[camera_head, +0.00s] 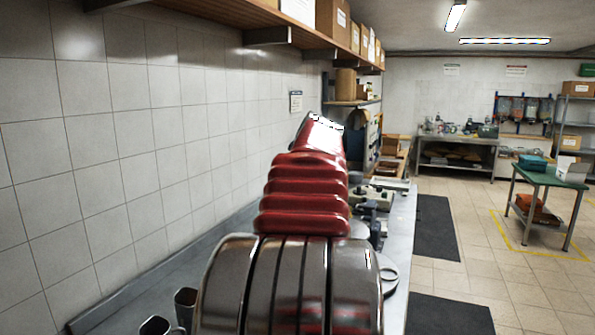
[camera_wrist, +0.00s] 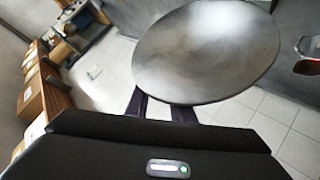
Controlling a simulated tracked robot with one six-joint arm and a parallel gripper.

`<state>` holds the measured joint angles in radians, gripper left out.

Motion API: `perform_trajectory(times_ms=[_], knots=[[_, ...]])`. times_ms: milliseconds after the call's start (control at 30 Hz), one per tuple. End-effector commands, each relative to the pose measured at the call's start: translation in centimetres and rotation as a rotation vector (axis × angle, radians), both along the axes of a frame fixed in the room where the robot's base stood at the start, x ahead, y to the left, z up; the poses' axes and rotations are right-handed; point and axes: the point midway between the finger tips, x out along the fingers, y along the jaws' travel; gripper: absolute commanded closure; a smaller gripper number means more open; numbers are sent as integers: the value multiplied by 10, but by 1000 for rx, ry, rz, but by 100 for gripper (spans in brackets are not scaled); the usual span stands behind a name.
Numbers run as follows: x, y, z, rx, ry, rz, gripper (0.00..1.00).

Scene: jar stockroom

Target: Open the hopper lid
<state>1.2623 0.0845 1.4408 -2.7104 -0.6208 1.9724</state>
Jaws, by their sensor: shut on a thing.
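A round grey metal disc, which looks like the hopper lid (camera_wrist: 205,50), fills the upper middle of the wrist view. My gripper (camera_wrist: 160,112) shows two dark fingers reaching to the disc's near edge. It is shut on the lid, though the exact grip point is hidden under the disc. The hopper's body cannot be made out in either view. In the head view my red and grey arm blocks the middle of the bench, and the gripper and lid cannot be picked out.
A long steel bench (camera_head: 398,235) runs along the tiled wall, with small equipment (camera_head: 382,190) beyond my arm. Metal cups (camera_head: 185,298) stand at its near left. A shelf with boxes (camera_head: 333,22) hangs above.

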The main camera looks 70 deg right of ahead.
Motion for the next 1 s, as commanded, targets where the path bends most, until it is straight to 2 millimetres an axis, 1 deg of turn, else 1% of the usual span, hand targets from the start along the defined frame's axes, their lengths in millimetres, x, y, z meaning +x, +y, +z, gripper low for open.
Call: perform_trajectory(times_ms=[33, 133, 167, 467, 767, 867, 1000], knots=[[3, 4, -25, 53, 16, 12, 100], [3, 4, -24, 52, 16, 11, 100], [3, 4, -25, 53, 16, 12, 77], [1, 3, -24, 52, 16, 10, 57], [0, 5, -22, 50, 16, 9, 57], [-2, 8, -19, 48, 15, 10, 57], [-8, 18, -9, 45, 13, 10, 57]])
